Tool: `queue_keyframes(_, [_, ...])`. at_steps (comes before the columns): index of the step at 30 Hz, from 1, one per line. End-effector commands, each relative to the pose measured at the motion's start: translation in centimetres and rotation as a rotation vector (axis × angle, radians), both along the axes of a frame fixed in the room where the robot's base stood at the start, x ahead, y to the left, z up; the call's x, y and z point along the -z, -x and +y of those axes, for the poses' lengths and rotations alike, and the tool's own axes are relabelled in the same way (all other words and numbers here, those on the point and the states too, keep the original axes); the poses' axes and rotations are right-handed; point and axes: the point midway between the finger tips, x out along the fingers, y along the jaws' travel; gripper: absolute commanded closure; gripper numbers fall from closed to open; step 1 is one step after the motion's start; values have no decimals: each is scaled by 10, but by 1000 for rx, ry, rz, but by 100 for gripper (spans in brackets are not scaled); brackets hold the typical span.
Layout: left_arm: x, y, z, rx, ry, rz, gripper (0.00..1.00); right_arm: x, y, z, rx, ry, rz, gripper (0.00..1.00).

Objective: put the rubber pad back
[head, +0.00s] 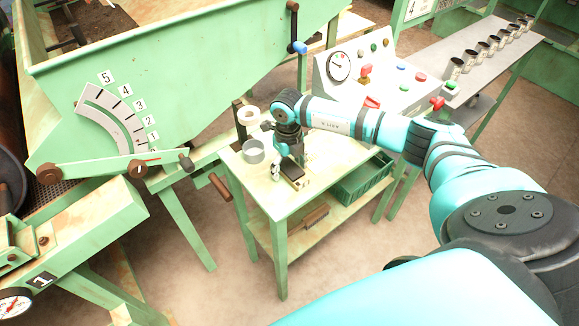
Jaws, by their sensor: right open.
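My right gripper (287,164) points down over the small pale-green table (270,199). It is open. A small dark block (292,171), which looks like the rubber pad, lies on the table just under and beside the fingers, with a pale piece at its near end. I cannot tell whether the fingers touch it, as the gripper hides part of it. My left gripper is out of view.
A control panel (375,72) rises behind my right arm. A brush (316,216) and a green crate (364,180) sit on the lower shelf. A big green machine (190,75) stands left.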

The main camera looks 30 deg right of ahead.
Motion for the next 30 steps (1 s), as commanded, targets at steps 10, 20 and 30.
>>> queue_keyframes(10, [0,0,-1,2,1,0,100,3,0,0,0,0,-1,41])
queue_keyframes(20, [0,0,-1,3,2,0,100,2,0,0,0,0,-1,84])
queue_keyframes(30, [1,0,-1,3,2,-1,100,1,-1,0,0,0,-2,98])
